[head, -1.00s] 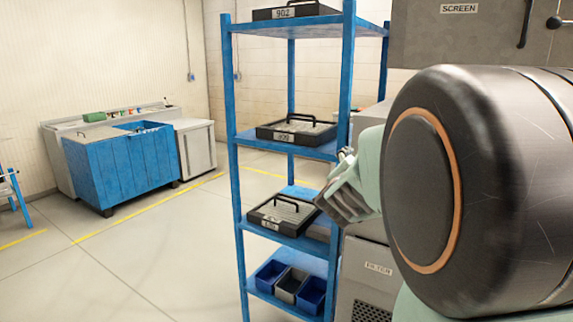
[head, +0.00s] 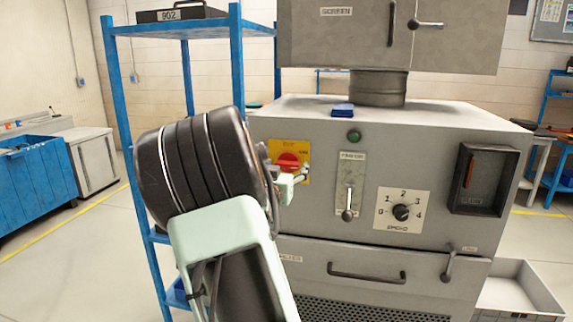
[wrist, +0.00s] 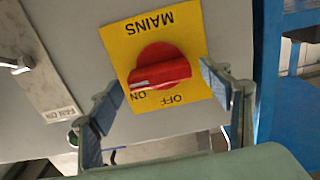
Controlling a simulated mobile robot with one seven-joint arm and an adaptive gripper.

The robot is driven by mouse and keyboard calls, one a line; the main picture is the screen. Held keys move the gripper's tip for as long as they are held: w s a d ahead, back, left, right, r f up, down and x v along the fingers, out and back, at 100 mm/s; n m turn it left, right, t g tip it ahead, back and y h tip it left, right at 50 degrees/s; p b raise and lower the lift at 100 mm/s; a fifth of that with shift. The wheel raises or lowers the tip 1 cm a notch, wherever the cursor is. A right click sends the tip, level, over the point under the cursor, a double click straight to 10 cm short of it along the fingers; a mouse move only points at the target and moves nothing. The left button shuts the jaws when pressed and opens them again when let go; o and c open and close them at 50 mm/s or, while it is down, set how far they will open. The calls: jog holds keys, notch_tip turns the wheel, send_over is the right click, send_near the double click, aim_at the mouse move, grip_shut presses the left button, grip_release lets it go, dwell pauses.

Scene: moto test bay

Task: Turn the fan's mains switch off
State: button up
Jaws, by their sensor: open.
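The mains switch is a red rotary knob (head: 288,162) on a yellow plate (head: 291,145), at the upper left of the grey fan cabinet's front. In the wrist view the knob (wrist: 160,66) appears upside down, with a white mark at its left end beside the word ON. OFF is printed to the right of ON. My gripper (head: 297,182) is close to the switch and partly covers the plate. In the wrist view my gripper (wrist: 161,82) is open, with one finger on each side of the knob. I cannot tell whether either finger touches it.
A lever plate (head: 350,190), a green lamp (head: 354,136) and a numbered speed dial (head: 402,211) sit right of the switch. A drawer handle (head: 366,273) is below. A blue shelf rack (head: 115,95) stands close on the left.

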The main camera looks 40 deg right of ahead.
jog(key=shift+x, duration=1)
jog(key=c, duration=1.2)
jog(key=shift+o, duration=0.2)
